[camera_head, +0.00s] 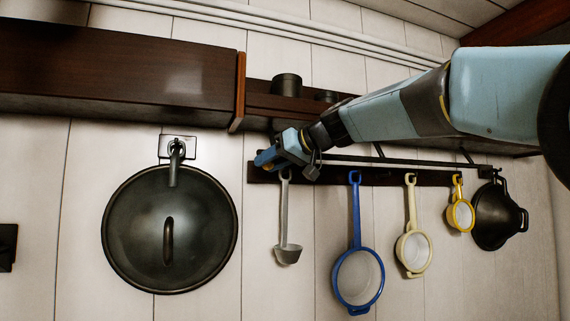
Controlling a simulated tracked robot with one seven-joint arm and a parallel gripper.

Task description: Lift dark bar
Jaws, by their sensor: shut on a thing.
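The dark bar (405,161) runs nearly level along the wall rack, in front of the hanging utensils' upper ends. My gripper (303,162) is at the bar's left end, above the grey ladle, with my arm reaching in from the upper right. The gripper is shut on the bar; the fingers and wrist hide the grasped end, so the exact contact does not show. The dark backing board (385,176) of the rack is just behind and below the bar.
A grey ladle (289,222), blue strainer (357,230), cream strainer (412,235), yellow strainer (459,210) and black pan (492,216) hang below. A large black lid (168,230) hangs left. A wooden shelf (115,75) with a dark pot (287,85) is above.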

